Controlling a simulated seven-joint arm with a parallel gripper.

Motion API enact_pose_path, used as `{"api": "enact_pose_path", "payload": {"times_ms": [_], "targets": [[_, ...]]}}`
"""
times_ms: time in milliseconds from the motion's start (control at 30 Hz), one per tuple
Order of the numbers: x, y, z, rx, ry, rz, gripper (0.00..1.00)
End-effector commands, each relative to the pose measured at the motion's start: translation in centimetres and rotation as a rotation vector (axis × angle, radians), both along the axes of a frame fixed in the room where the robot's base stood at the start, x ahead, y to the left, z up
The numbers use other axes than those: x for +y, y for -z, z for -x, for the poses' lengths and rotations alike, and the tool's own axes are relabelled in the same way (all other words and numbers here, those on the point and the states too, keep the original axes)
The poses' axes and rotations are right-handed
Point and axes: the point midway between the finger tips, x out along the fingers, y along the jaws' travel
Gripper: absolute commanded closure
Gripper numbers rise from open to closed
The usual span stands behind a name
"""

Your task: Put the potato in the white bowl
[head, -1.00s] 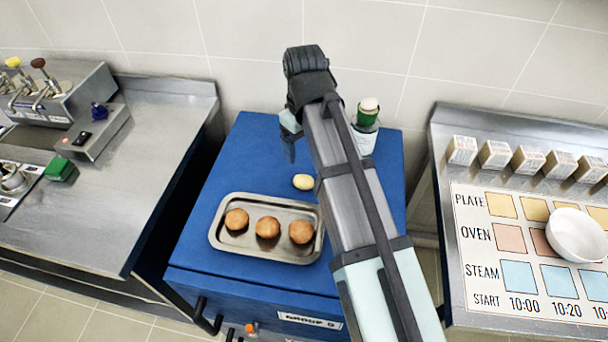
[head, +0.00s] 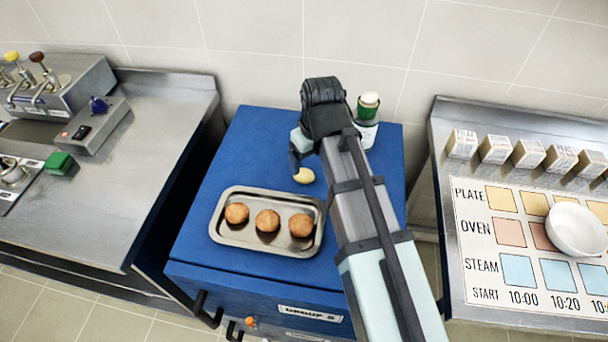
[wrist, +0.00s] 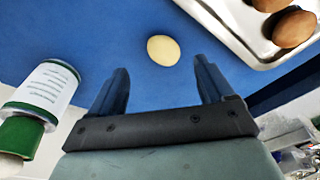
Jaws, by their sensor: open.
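The potato (head: 304,176) is small and pale yellow. It lies on the blue cabinet top, just behind the metal tray. In the wrist view the potato (wrist: 163,50) is ahead of the fingertips, roughly centred between them. My gripper (wrist: 158,82) is open and empty. In the head view my gripper (head: 297,162) hangs above and right beside the potato; the gap between them is hard to judge. The white bowl (head: 575,230) stands on the right-hand steel table, on a printed chart. It looks empty.
A metal tray (head: 225,240) with three round brown buns lies in front of the potato. A green-and-white bottle (head: 367,121) stands close behind my arm, and left of my gripper in the wrist view (wrist: 42,95). Several small boxes (head: 495,150) line the right table's back.

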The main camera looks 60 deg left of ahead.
Motion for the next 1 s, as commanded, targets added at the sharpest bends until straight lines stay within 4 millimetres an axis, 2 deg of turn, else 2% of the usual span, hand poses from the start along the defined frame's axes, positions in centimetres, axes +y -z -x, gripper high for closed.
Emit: {"api": "enact_pose_path", "payload": {"times_ms": [133, 467, 833, 1000], "targets": [[0.2, 1.4, 0.0, 0.000, 0.000, 0.001, 0.19], [0.5, 2.5, 0.1, 0.000, 0.000, 0.002, 0.19], [1.5, 6.2, 0.5, 0.000, 0.000, 0.002, 0.19], [1.6, 7.1, 0.5, 0.000, 0.000, 0.000, 0.19]]}}
